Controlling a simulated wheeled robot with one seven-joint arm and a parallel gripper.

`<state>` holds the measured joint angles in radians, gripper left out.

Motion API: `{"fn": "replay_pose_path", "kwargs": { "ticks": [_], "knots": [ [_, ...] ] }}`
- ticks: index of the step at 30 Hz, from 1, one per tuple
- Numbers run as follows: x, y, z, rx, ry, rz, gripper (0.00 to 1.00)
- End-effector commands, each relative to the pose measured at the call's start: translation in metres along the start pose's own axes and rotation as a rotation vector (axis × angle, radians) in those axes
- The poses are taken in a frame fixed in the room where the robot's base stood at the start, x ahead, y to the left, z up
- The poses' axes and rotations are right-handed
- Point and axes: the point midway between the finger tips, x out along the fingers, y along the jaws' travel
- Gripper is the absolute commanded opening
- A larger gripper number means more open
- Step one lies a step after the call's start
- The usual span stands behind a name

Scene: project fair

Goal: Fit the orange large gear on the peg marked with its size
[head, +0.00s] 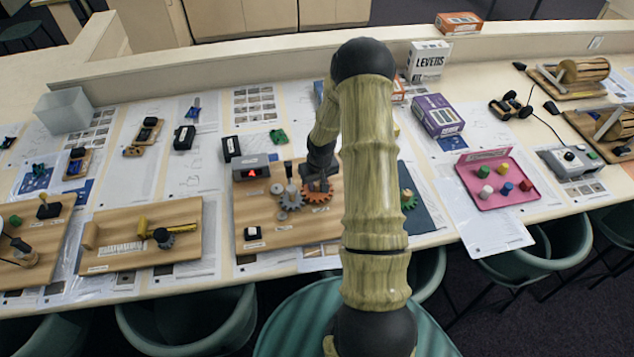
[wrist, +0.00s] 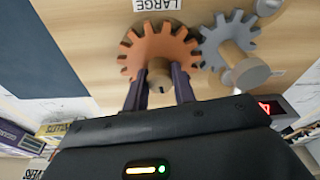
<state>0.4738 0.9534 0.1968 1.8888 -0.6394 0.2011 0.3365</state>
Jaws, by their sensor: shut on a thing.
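The orange large gear (head: 317,196) is at the wooden board (head: 275,235), below my gripper (head: 318,182). In the wrist view, my gripper (wrist: 160,86) is shut on the hub of the orange gear (wrist: 150,46), with one finger on each side. The gear looks level, close over the board, beside a label reading LARGE (wrist: 158,4). Its teeth are at the edge of the grey gear (wrist: 228,42), which also shows in the head view (head: 290,201). The peg under the orange gear is hidden, and I cannot tell how far down the gear sits.
A grey box with a red light (head: 252,169) stands at the board's back left. A green gear (head: 409,199) lies on a dark mat (head: 424,216) to the right. Another wooden board (head: 120,237) is at left, and a pink tray (head: 490,204) at right.

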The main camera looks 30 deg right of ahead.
Motion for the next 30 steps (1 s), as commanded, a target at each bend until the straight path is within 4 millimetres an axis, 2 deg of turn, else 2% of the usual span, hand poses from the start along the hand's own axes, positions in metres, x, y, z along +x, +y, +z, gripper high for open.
{"fn": "replay_pose_path", "kwargs": {
  "ticks": [11,12,13,22,30],
  "knots": [
    [0.007,0.000,0.001,0.000,0.000,0.000,0.03],
    [0.006,0.000,0.001,0.000,0.001,0.000,0.32],
    [0.006,0.000,0.001,0.000,0.001,0.000,0.35],
    [0.005,0.000,0.001,0.000,0.000,0.000,0.35],
    [-0.012,0.000,0.001,0.001,0.000,0.000,0.35]
  ]
}}
